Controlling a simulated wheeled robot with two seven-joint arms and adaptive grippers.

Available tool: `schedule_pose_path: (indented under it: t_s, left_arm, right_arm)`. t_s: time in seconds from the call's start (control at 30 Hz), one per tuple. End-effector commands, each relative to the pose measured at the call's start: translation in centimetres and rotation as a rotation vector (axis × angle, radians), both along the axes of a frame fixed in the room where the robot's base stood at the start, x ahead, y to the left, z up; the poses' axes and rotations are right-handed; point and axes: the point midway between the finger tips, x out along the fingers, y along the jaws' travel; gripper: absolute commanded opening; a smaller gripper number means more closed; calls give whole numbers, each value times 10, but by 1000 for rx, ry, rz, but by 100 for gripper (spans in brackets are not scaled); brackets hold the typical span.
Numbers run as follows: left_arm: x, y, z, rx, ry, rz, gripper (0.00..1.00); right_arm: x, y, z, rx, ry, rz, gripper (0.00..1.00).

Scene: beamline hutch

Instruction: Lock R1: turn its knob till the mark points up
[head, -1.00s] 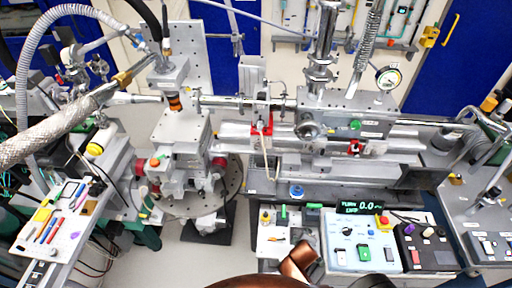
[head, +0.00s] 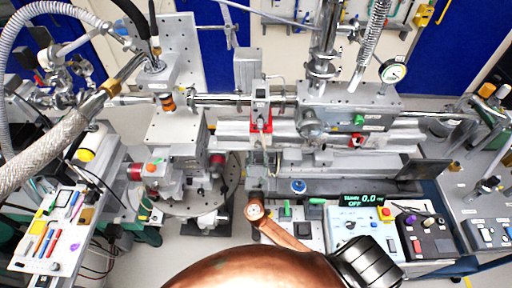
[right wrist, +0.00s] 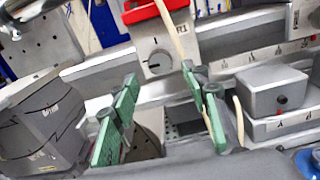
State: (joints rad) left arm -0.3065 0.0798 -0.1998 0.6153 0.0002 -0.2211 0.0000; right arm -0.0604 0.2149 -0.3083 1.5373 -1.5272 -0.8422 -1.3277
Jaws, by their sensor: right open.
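The R1 knob (right wrist: 160,62) is a round, pale knob on a light grey block in the right wrist view, below a red part (right wrist: 150,10) and beside the R1 label (right wrist: 186,80). A short dark mark on its face seems to point left in that view. My right gripper (right wrist: 160,115) has two green fingers spread apart. It is open and empty, facing the knob and apart from it. In the head view the red part (head: 262,123) shows on the rail; the knob is too small to make out there. My left gripper is not in view.
A grey box (right wrist: 273,88) stands right of my fingers in the right wrist view, and a dark grey block (right wrist: 40,125) stands left. A thin cable hangs past the R1 label. In the head view, a control box (head: 355,235) stands at the front right.

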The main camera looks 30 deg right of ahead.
Motion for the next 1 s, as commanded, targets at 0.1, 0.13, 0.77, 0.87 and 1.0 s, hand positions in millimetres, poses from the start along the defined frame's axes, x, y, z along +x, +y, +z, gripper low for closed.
schedule_pose_path:
  t_s: [0.1, 0.13, 0.77, 0.87, 1.0]
  left_arm:
    - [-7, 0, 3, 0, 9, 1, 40]
    - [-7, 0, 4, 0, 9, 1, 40]
    - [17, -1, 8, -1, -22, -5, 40]
    - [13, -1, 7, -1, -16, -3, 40]
    - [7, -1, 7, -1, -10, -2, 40]
  right_arm:
    - [18, -11, 2, 0, -2, -1, 42]
    - [21, -14, 2, 0, -1, -2, 42]
    - [42, -24, 0, 5, -2, 2, 36]
    - [42, -24, 0, 5, -2, 2, 29]
    - [42, -24, 0, 5, -2, 2, 19]
